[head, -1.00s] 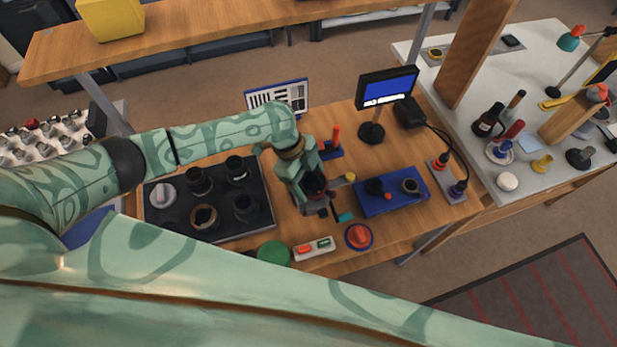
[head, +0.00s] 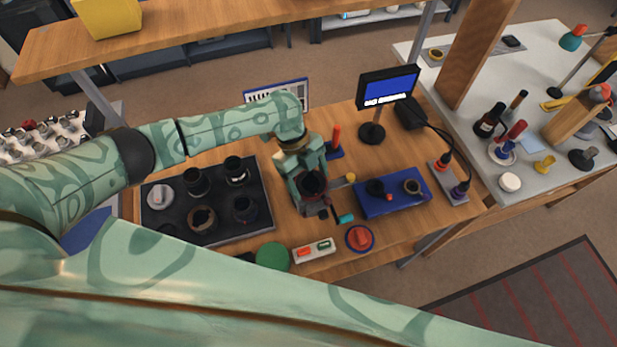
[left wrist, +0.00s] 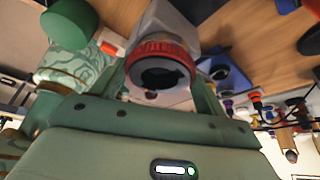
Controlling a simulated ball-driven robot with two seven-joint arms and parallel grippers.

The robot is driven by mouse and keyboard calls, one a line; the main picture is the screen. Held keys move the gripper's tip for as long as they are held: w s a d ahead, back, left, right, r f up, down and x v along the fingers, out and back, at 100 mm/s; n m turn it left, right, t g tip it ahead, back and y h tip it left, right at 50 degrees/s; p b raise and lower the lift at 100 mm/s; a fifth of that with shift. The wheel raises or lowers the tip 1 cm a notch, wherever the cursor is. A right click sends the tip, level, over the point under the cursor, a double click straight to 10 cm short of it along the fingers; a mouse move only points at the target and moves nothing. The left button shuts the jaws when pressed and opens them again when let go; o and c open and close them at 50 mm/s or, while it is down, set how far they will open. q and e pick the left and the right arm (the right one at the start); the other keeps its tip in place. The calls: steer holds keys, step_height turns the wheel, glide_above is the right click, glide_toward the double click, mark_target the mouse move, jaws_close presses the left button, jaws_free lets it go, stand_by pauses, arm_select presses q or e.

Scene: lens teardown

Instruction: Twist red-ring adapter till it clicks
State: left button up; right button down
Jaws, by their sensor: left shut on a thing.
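The red-ring adapter (left wrist: 160,62), a short dark cylinder with a ribbed red ring and a hollow dark end, shows in the left wrist view between my left gripper's fingers. A pale grey body (left wrist: 165,22) lies directly beyond the ring; I cannot tell whether the two are locked together. My left gripper (head: 315,203) is shut on the adapter, over the wooden bench between the black tray and the blue mat. In the head view the dark round end (head: 312,183) shows inside the hand, and the red ring is mostly hidden. My right gripper is out of view.
A black tray (head: 222,180) with several lens parts lies left of the hand. A blue mat (head: 375,206) with small parts lies right. A red knob (head: 360,237), a button box (head: 314,249) and a green disc (head: 272,257) sit along the near edge. A monitor (head: 388,86) stands behind.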

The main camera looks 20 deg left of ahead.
arm_select(q)
steer(key=shift+c, duration=0.5)
steer(key=o, duration=1.4)
steer(key=p+v, duration=0.2)
steer(key=v, duration=1.4)
steer(key=shift+w+r, duration=0.1)
steer(key=shift+r, duration=0.05)
